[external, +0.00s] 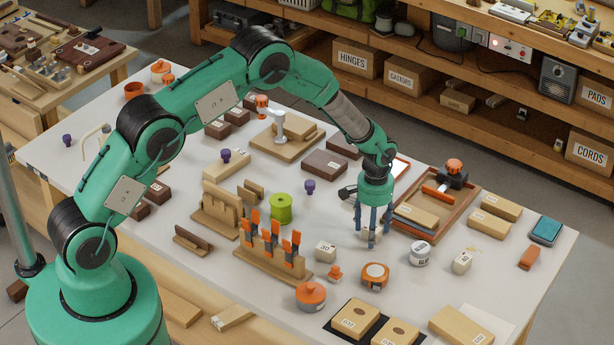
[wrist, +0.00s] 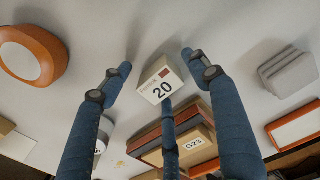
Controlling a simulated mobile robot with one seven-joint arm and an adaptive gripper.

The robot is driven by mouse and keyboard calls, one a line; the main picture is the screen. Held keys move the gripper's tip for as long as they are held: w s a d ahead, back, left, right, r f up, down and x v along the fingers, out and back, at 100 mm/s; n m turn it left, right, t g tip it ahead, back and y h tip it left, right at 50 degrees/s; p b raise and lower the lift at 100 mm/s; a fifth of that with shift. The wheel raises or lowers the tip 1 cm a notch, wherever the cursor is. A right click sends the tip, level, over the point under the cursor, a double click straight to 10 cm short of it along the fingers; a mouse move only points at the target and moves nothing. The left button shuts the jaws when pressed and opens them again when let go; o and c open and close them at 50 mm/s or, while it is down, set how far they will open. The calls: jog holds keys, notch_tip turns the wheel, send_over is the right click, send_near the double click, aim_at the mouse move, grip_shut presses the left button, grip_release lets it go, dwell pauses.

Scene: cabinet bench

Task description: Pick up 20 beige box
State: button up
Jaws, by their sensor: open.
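The small beige box marked 20 (wrist: 158,84) stands on the white bench top in the middle of the wrist view, with its label facing the camera. My gripper (external: 371,236) points down over it in the external view, where the blue fingers largely hide the box. In the wrist view my gripper (wrist: 158,75) is open, with a finger to the left, one to the right and one at the lower edge of the box. The side fingers stand apart from the box. I cannot tell whether the lower finger touches it.
A similar box marked 30 (external: 325,251) stands to the left, and another small box (external: 461,263) to the right. An orange tape measure (external: 375,275) and a white round tin (external: 420,253) are close by. A brown tray (external: 402,224) with boxes lies just right of my gripper.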

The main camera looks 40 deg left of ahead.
jog(key=c, duration=1.5)
jog(key=shift+r, duration=0.15)
notch_tip(320, 180, up, 10)
jog(key=shift+f, duration=0.1)
